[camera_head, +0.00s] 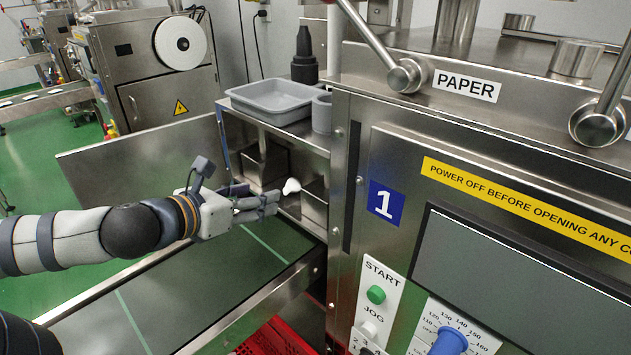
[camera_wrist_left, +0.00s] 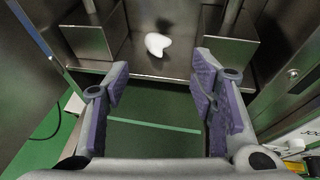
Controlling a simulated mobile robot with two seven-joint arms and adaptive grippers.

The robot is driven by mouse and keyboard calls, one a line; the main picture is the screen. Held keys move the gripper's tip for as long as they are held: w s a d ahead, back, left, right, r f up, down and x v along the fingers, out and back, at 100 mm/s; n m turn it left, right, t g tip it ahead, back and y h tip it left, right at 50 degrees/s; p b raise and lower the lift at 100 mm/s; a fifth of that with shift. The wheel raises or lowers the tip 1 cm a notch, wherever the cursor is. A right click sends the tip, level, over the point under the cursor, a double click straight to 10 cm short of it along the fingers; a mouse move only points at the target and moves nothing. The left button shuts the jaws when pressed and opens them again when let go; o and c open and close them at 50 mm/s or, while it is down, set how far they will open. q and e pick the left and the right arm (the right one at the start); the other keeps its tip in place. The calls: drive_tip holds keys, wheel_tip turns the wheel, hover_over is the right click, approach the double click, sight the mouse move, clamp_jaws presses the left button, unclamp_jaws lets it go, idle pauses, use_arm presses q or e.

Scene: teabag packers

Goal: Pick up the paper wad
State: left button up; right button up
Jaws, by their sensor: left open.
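The paper wad (camera_head: 291,186) is a small white crumpled lump in the open metal bay of the machine. In the left wrist view the wad (camera_wrist_left: 157,44) lies beyond my fingertips, near the middle, between two metal blocks. My left gripper (camera_head: 268,201) reaches in from the left, just short of the wad. In the left wrist view its two purple-padded fingers (camera_wrist_left: 160,85) are spread wide with nothing between them. The wad is apart from both fingers. My right gripper is not in view.
Metal blocks (camera_wrist_left: 87,42) stand left and right (camera_wrist_left: 226,45) of the wad. A grey tray (camera_head: 272,99) and a dark nozzle-shaped part (camera_head: 305,58) sit on top of the bay. A green conveyor belt (camera_head: 160,300) runs below my left arm. The machine's front panel (camera_head: 400,150) is at right.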

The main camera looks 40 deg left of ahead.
sight(288, 186)
use_arm(q)
drive_tip(key=b+x, duration=0.4)
drive_tip(key=x, duration=0.6)
drive_tip(key=shift+w+a+f, duration=0.2)
drive_tip(key=shift+w, duration=0.4)
drive_tip(key=c, duration=0.5)
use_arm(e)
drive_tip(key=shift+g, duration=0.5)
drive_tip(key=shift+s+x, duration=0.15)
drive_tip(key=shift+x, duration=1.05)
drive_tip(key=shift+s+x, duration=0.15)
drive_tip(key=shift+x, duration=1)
